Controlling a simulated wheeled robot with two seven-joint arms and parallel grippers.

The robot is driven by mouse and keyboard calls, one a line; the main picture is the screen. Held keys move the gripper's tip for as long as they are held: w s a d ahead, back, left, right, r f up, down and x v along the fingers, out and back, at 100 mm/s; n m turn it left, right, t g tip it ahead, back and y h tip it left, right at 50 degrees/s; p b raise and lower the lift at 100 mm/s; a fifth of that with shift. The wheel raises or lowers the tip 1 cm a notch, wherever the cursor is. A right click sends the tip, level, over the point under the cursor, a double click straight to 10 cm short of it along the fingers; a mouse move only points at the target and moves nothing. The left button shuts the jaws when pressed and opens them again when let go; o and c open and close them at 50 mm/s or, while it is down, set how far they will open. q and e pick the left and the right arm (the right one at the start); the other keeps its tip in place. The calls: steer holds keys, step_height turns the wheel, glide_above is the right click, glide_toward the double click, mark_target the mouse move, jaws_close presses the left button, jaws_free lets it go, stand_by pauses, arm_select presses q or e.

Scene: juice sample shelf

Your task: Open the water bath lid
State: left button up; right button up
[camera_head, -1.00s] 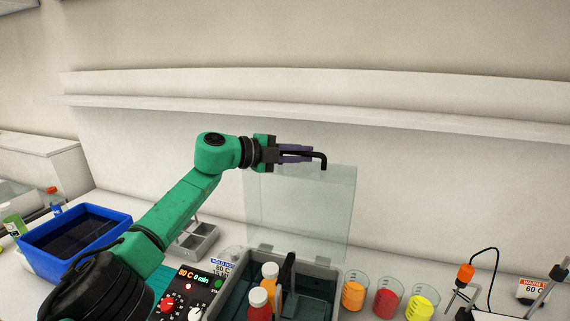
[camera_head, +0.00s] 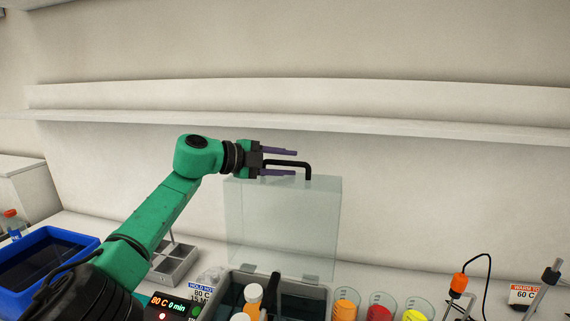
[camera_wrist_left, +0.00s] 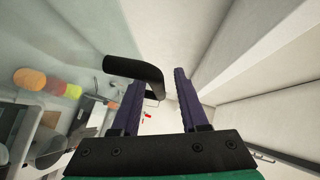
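The clear water bath lid (camera_head: 282,225) stands upright at the back edge of the grey water bath (camera_head: 329,303), raised off its opening. Its black bent handle (camera_head: 308,168) is at the top edge. My left gripper (camera_head: 296,158) is open at the handle, its two purple fingers apart with part of the handle between them. In the left wrist view the handle (camera_wrist_left: 135,68) reaches in from the left beside the spread fingers (camera_wrist_left: 155,92). My right gripper is not in view.
A blue bin (camera_head: 75,283) is at the left. A long wall shelf (camera_head: 300,118) runs above the lid.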

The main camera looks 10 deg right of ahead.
arm_select(q)
steer(key=shift+f, duration=0.15)
steer(key=shift+s+a+f+b, duration=0.1)
steer(key=shift+a+b, duration=0.1)
steer(key=shift+b, duration=0.3)
steer(key=a+b, duration=0.1)
steer(key=s+a+b, duration=0.1)
steer(key=b, duration=0.1)
steer(key=r+b+v, duration=0.1)
steer(key=b+v, duration=0.3)
steer(key=v, duration=0.8)
steer(key=shift+w, duration=0.15)
